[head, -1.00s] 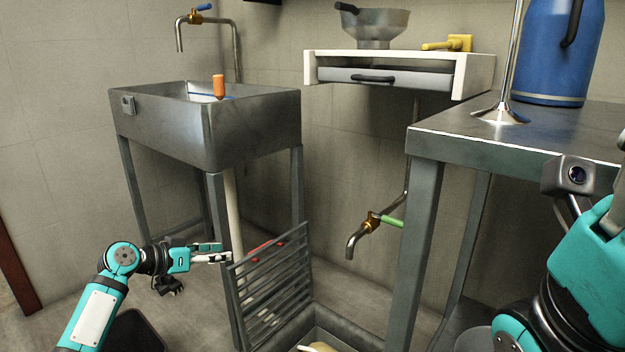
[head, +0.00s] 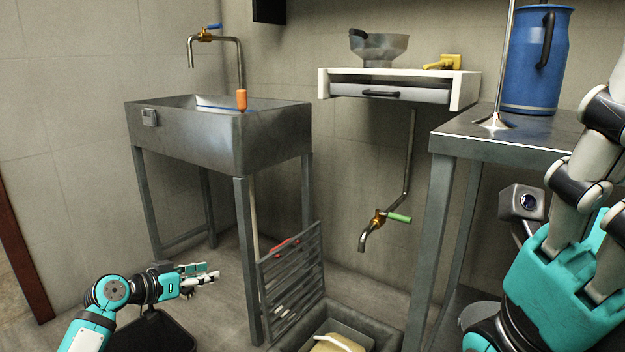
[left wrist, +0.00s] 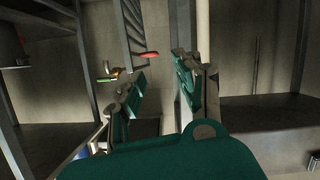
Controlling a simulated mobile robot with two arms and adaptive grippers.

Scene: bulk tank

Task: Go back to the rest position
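My left gripper (head: 214,273) is low in the head view, left of the sink's front leg, pointing right above the floor. In the left wrist view its two fingers (left wrist: 162,88) stand apart with nothing between them, so it is open and empty. My right arm (head: 560,265) is folded close up at the right edge, with a small camera (head: 522,203) beside it. The fingertips of the right gripper cannot be made out there.
A metal sink (head: 225,140) on legs stands right of my left gripper. A slatted grate (head: 292,285) leans upright by a floor pit (head: 385,335). A steel table (head: 470,145) carries a blue jug (head: 530,70). A white wall shelf (head: 465,90) hangs behind.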

